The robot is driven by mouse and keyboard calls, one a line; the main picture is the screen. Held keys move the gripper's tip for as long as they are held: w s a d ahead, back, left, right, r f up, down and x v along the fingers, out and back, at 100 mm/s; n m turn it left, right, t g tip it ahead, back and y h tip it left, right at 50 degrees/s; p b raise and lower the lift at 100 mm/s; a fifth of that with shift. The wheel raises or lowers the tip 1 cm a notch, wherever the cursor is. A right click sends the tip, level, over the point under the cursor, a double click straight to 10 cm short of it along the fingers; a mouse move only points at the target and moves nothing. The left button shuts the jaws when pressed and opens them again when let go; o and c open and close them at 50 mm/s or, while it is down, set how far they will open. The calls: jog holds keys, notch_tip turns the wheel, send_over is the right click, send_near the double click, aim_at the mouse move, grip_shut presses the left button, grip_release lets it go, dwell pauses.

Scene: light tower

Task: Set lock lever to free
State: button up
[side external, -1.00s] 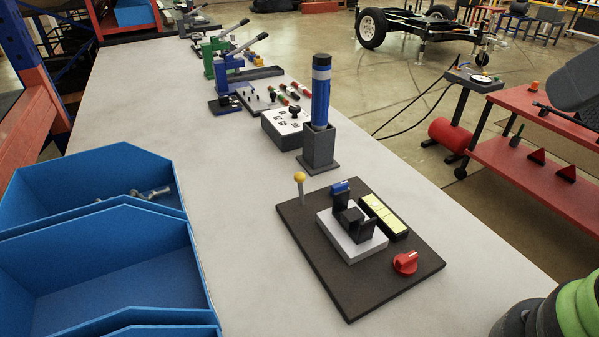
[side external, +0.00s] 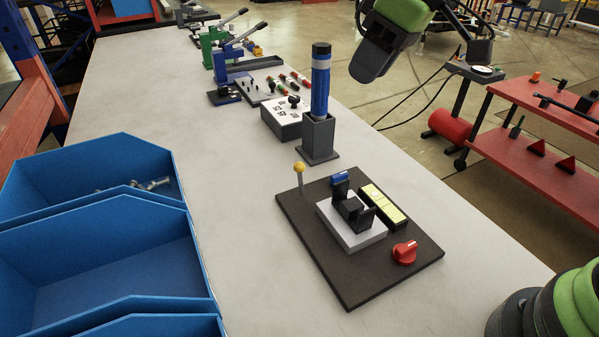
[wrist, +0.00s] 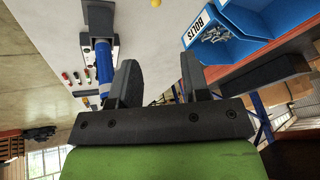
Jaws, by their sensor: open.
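A dark plate (side external: 325,285) lies on the bench in the side external view. It carries a grey block (side external: 345,237) with a black mechanism (side external: 354,210), a blue-tipped lever (side external: 340,178), a yellow-knobbed lever (side external: 299,170) and a red knob (side external: 405,252). I cannot tell which is the lock lever. The blue column (side external: 320,85) stands upright in a grey socket (side external: 319,138) behind the plate. My gripper (wrist: 158,65) is open and empty in the wrist view, in the air. The column (wrist: 104,65) appears left of its fingers there. The yellow knob (wrist: 157,2) shows at the top edge.
Blue bins (side external: 95,265) stand along the left of the bench. A white-topped control box (side external: 289,115) and several other devices stand farther back. A red cart (side external: 530,145) is to the right of the bench. The bench surface (side external: 210,150) left of the column is clear.

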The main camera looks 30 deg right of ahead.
aim_at(300, 170)
jog(key=w+a+f+n, duration=0.1)
jog(key=w+a+f, duration=0.1)
jog(key=f, duration=0.5)
jog(key=w+a+f+n+g, duration=0.1)
jog(key=w+a+f+n, duration=0.1)
jog(key=f, duration=0.5)
jog(key=w+a+f+n+g+y, duration=0.1)
jog(key=w+a+f, duration=0.1)
jog(key=f, duration=0.5)
jog(key=shift+w+a+f+n, duration=0.15)
jog(key=shift+w+a+f, duration=0.05)
jog(key=shift+a, duration=0.2)
jog(key=shift+w+a+f+n, duration=0.15)
jog(key=shift+a+f, duration=0.05)
jog(key=shift+a, duration=0.2)
jog(key=shift+c, duration=0.2)
